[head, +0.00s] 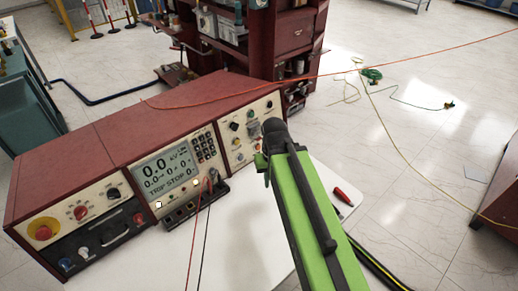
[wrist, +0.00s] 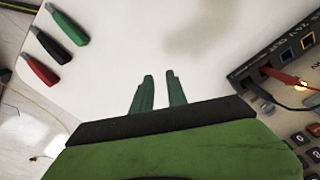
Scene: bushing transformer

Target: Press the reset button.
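The red control console (head: 118,142) stands on the white table, with a display reading 0.0 and "TRIP STOP" (head: 167,172). I cannot read a label marking the reset button. Small lit buttons sit below the display (head: 158,205), and more knobs and buttons are on the right panel (head: 240,138). A red mushroom button (head: 43,232) is on the left panel. My gripper (wrist: 158,78) shows two green fingers with a gap between them, empty, over the white tabletop. The console's sockets and a lit button (wrist: 301,86) are at the right of the wrist view.
Red, green and black probes (wrist: 55,40) lie on the table left of my gripper. A red plug with a cable (wrist: 284,77) sits in the console socket, and red and black leads (head: 192,238) hang over the table front. A dark red cabinet (head: 292,32) stands behind.

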